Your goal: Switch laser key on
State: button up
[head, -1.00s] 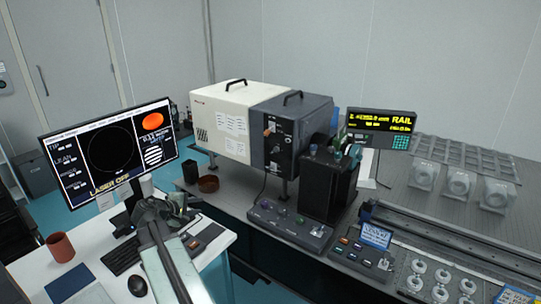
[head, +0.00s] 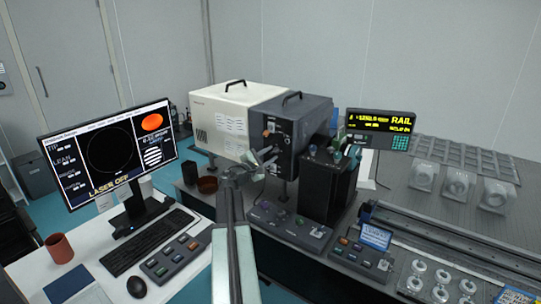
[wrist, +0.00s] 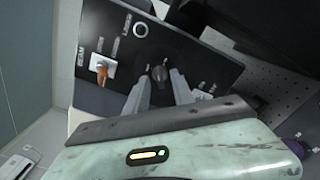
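The laser box has a dark front panel (head: 280,120). In the wrist view this panel (wrist: 105,75) fills the upper middle, tilted. A dark key-like knob (wrist: 159,74) sits on it, with small markings nearby that I cannot read. My gripper (wrist: 161,88) is open, its two grey fingers pointing at the panel, one on each side of the knob. I cannot tell whether they touch it. In the head view my gripper (head: 264,157) is in front of the panel and hides its lower part. The monitor (head: 108,150) shows "LASER OFF".
An orange lever (wrist: 101,70) marked BEAM and a round ring (wrist: 141,29) are on the same panel. A purple-knobbed control box (head: 290,226) and a dark upright block (head: 328,185) stand close right of my arm. A brown cup (head: 207,184) is at the left.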

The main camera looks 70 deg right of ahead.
jog(key=shift+s+d, duration=0.1)
jog(key=shift+d, duration=0.5)
grip_shut()
jog(key=shift+a, duration=0.1)
jog(key=shift+m, duration=3.6)
